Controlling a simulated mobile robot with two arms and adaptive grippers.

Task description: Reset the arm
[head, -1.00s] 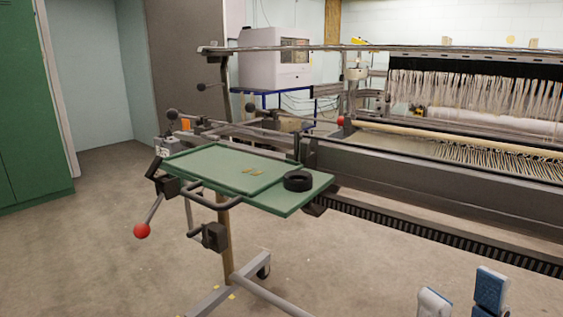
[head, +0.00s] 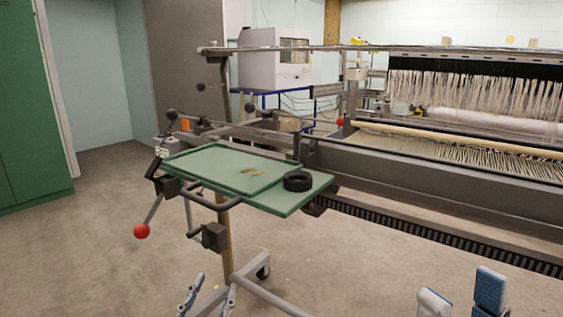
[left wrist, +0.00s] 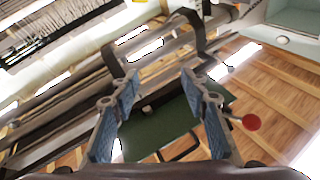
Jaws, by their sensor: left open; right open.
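My left gripper (head: 207,299) shows at the bottom of the head view, left of centre, in front of the green tray table's stand. Its two fingers are apart with nothing between them. In the left wrist view its blue-padded fingers (left wrist: 158,80) are spread, and a green panel shows beyond them. My right gripper (head: 462,296) is at the bottom right of the head view, open and empty, its lower part cut off by the frame edge. Both grippers are apart from the tray table (head: 205,160).
The loom (head: 430,195) with hanging white threads fills the right. Open floor (head: 80,270) lies at the left.

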